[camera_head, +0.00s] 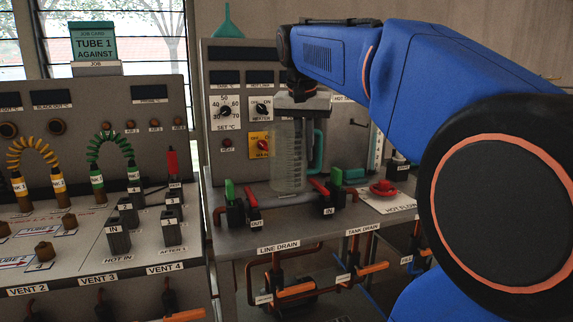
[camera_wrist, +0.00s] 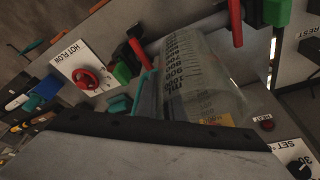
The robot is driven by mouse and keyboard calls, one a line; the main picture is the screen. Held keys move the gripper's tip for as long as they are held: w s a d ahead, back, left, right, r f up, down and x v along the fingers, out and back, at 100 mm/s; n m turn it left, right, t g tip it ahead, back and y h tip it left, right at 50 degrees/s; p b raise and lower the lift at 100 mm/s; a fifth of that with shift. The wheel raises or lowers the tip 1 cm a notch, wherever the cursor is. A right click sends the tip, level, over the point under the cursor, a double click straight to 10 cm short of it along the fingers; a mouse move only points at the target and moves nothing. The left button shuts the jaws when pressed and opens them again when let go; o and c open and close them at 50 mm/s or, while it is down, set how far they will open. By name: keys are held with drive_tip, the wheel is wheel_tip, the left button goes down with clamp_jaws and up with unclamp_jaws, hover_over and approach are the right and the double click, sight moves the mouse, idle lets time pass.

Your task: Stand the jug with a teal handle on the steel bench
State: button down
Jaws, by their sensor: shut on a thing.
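The clear graduated jug (camera_head: 289,165) hangs upright below my gripper (camera_head: 303,101) in the head view. Its teal handle (camera_head: 318,150) is on its right side. My gripper is shut on the jug near its top; the fingertips are hard to make out. The steel bench (camera_head: 235,243) lies below. The jug's foot shows just behind a grey pipe and close over the bench top; I cannot tell whether it touches. In the wrist view the jug (camera_wrist: 205,85) shows its black scale, and its teal handle (camera_wrist: 147,95) is beside it.
Green and red valve levers (camera_head: 231,191) and the grey pipe (camera_head: 285,201) stand at the bench front. A red knob (camera_head: 383,187) sits on the HOT FLOW plate to the right. A control panel (camera_head: 222,128) rises behind. A console with coiled hoses (camera_head: 58,182) is at left.

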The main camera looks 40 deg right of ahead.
drive_tip(key=w+d, duration=0.4)
drive_tip(key=w, duration=0.8)
wheel_tip(320, 180, down, 7)
drive_tip(key=shift+w+a, duration=0.2)
drive_tip(key=shift+w, duration=0.05)
drive_tip(key=c, duration=1.9)
unclamp_jaws()
drive_tip(key=shift+f, duration=0.1)
drive_tip(key=shift+o, duration=0.2)
drive_tip(key=v, duration=1.2)
drive_tip(key=shift+a, duration=0.1)
